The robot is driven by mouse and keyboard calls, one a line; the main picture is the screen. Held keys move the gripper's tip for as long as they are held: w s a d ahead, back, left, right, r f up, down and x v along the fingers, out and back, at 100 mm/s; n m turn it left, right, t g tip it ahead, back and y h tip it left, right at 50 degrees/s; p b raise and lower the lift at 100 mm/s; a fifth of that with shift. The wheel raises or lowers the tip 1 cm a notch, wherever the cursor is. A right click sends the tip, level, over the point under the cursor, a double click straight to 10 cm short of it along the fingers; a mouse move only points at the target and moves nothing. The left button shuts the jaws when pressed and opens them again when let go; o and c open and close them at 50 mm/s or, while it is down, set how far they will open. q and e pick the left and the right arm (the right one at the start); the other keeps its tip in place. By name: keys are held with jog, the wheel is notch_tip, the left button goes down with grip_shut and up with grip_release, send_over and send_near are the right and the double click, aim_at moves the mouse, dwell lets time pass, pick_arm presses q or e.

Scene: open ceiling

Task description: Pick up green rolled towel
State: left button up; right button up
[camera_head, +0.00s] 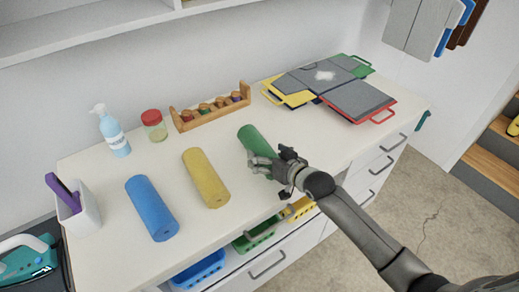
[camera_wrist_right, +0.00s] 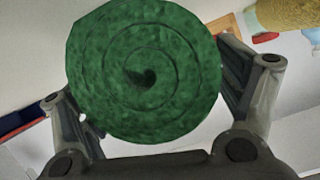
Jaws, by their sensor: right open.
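The green rolled towel (camera_head: 254,138) lies on the white counter, to the right of the yellow roll. In the right wrist view its spiral end (camera_wrist_right: 145,75) fills the space between the fingers. My right gripper (camera_head: 262,167) is open at the near end of the towel, with a finger on either side of it. In the right wrist view the right finger (camera_wrist_right: 240,80) looks close to the towel; I cannot tell whether it touches. The near part of the towel is hidden by the gripper in the head view. My left gripper is not in view.
A yellow roll (camera_head: 205,178) and a blue roll (camera_head: 151,208) lie to the left. A wooden rack (camera_head: 211,112), red-lidded jar (camera_head: 154,126) and pump bottle (camera_head: 113,134) stand behind. Folders (camera_head: 359,101) lie at the right. Drawers and baskets (camera_head: 199,270) are below the counter's front edge.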

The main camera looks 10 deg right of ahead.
jog(key=shift+w+a, duration=0.1)
jog(key=shift+w, duration=0.05)
jog(key=shift+c, duration=0.5)
jog(key=c, duration=1)
jog(key=shift+c, duration=0.3)
